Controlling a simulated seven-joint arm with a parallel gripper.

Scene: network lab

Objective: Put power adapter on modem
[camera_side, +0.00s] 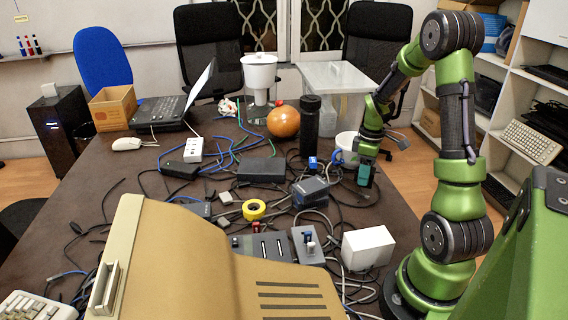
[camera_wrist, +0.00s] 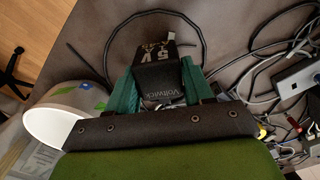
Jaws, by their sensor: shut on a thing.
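My gripper (camera_side: 365,178) hangs low over the right side of the table, beside a white bowl. In the wrist view, its two teal fingers (camera_wrist: 161,80) are closed on the sides of a black power adapter (camera_wrist: 158,76) printed "Voltwick" and "5V". A black cable curves around beyond the adapter. In the side view the adapter is mostly hidden by the fingers. A flat dark box (camera_side: 261,170) lies mid-table, left of my gripper, and may be the modem. Another dark box with a bluish top (camera_side: 310,188) is nearer; I cannot tell which is the modem.
The white bowl (camera_side: 347,149) stands close by my gripper and shows at left in the wrist view (camera_wrist: 58,118). A tall black cylinder (camera_side: 309,125) stands left of it. Yellow tape (camera_side: 254,209), a white box (camera_side: 367,247) and tangled cables crowd the table (camera_side: 118,195).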

